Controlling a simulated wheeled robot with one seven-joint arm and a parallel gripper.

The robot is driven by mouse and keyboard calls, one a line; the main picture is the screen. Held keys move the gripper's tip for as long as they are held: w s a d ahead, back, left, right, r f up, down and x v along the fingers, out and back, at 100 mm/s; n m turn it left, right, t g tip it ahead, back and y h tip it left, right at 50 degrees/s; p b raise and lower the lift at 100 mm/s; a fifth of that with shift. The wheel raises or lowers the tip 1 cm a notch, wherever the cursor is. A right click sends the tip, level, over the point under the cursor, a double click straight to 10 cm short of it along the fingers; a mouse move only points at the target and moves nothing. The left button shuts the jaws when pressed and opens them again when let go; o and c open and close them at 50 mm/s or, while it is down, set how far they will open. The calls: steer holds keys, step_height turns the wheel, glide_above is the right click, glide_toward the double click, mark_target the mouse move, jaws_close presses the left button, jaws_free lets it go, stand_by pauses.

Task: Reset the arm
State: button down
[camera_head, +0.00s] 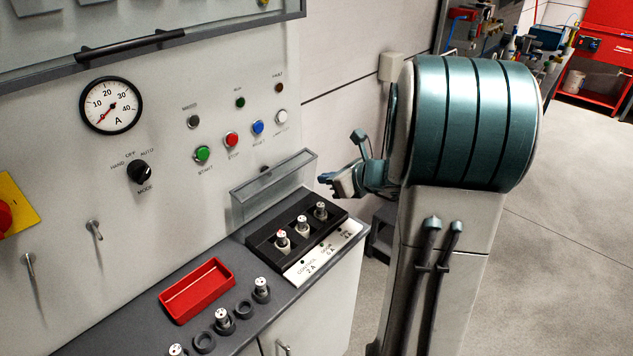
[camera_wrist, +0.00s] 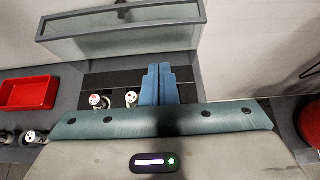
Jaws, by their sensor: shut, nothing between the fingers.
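My gripper (camera_head: 343,186) is at the right of the panel, above and behind the right end of a black fuse block (camera_head: 262,244). It is shut and empty. In the wrist view my gripper's blue fingers (camera_wrist: 158,72) are pressed together. The block holds three fuses; two of them, a red-marked fuse (camera_wrist: 97,100) and a white fuse (camera_wrist: 131,98), show left of the fingers in the wrist view. The third is hidden there.
A clear cover (camera_head: 273,187) stands raised behind the block. A red tray (camera_head: 197,291) and several fuses, including a fuse (camera_head: 261,289), sit on the ledge at the left. The panel carries a gauge (camera_head: 111,105), coloured buttons and a mode knob (camera_head: 140,172). Open floor lies right.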

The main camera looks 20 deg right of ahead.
steer(key=s+a+r+n+g, duration=0.2)
steer(key=s+a+n+g, duration=0.4)
steer(key=s+a+n, duration=0.9)
steer(key=s+d+n+g+h, duration=0.1)
steer(key=s+d+n+h, duration=0.3)
steer(key=s+n, duration=0.5)
steer(key=n+h, duration=0.1)
steer(key=n, duration=0.5)
steer(key=shift+s+d+n+g+h, duration=0.15)
steer(key=shift+s+n+g+h, duration=0.15)
steer(key=shift+s+n, duration=0.1)
steer(key=shift+d+r, duration=0.1)
